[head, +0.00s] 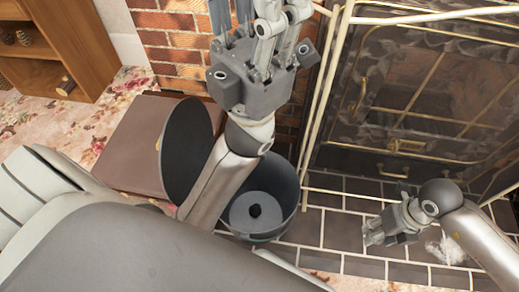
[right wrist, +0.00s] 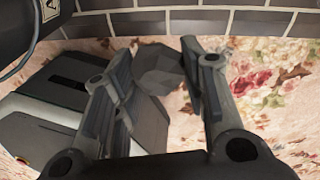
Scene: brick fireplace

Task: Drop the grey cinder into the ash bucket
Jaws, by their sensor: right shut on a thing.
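The ash bucket (head: 290,190) is a dark round pail on the hearth, with its lid (head: 190,150) tilted up at its left side. My right gripper (head: 375,232) is low over the hearth tiles, to the right of the bucket and apart from it. In the right wrist view its fingers are shut on a grey, faceted cinder (right wrist: 157,68). In the head view the cinder is hard to make out against the gripper. My left gripper (head: 250,25) is high in the head view, behind the bucket, with its fingertips cut off by the top edge.
A small dark lump (head: 255,211) shows inside the bucket. A brown box (head: 135,145) stands left of the lid. A brass-framed fire screen (head: 400,100) stands behind the hearth. A pale ash patch (head: 447,250) lies near my right arm. A wooden shelf (head: 60,50) is at top left.

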